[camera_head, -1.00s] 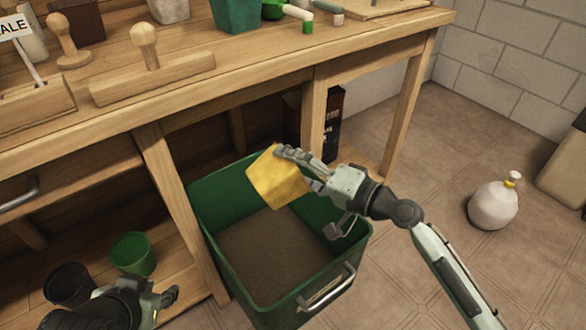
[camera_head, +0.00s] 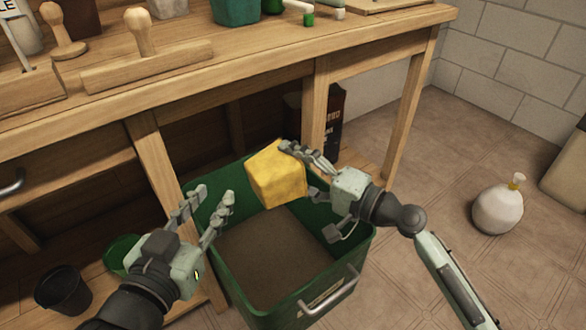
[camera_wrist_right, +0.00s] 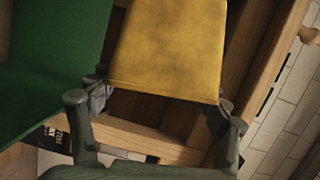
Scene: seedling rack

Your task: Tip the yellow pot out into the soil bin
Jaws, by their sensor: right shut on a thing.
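The yellow pot (camera_head: 277,176) is held over the back part of the green soil bin (camera_head: 345,262), tilted on its side. My right gripper (camera_head: 304,164) is shut on the pot. In the right wrist view the pot (camera_wrist_right: 168,45) sits between the two fingers, and the green bin wall (camera_wrist_right: 60,50) shows at the left. Brown soil (camera_head: 275,250) covers the bin's floor. The pot's opening and inside are hidden from both views. My left gripper (camera_head: 207,205) is open and empty at the bin's left rim, left of the pot.
A wooden bench (camera_head: 250,75) stands behind, its leg (camera_head: 170,190) close to the bin. A black pot (camera_head: 63,290) and a green pot (camera_head: 120,252) stand on the low shelf at left. A white sack (camera_head: 498,208) lies on open floor at right.

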